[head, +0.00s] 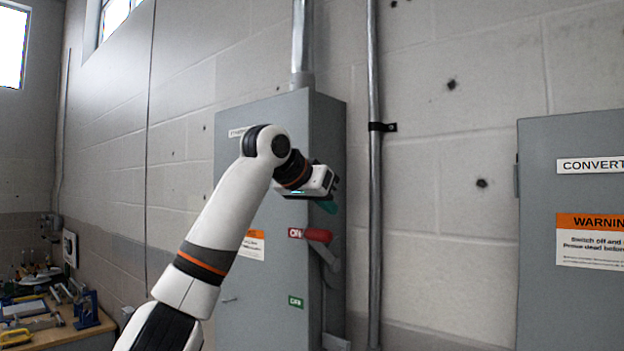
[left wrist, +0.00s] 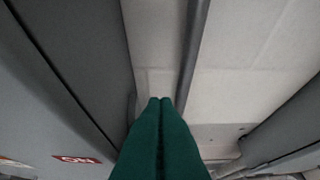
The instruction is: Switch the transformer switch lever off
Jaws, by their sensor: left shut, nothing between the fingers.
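The transformer switch lever has a red handle (head: 318,235) on a grey arm at the right side of a tall grey cabinet (head: 255,285). The handle sits level with the red ON label (head: 295,233), above the green OFF label (head: 296,302). My left gripper (head: 329,206) is just above the red handle, its green fingers partly hidden by the wrist. In the left wrist view the green fingers (left wrist: 160,102) are shut with nothing between them. The ON label (left wrist: 77,160) shows at lower left there. The lever is not visible in that view. I cannot tell whether the fingers touch it.
A metal conduit (head: 375,170) runs up the wall just right of the cabinet. A second grey cabinet (head: 540,290) with a warning sign stands at the right. Bare wall lies between. A workbench with tools (head: 60,322) is at lower left.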

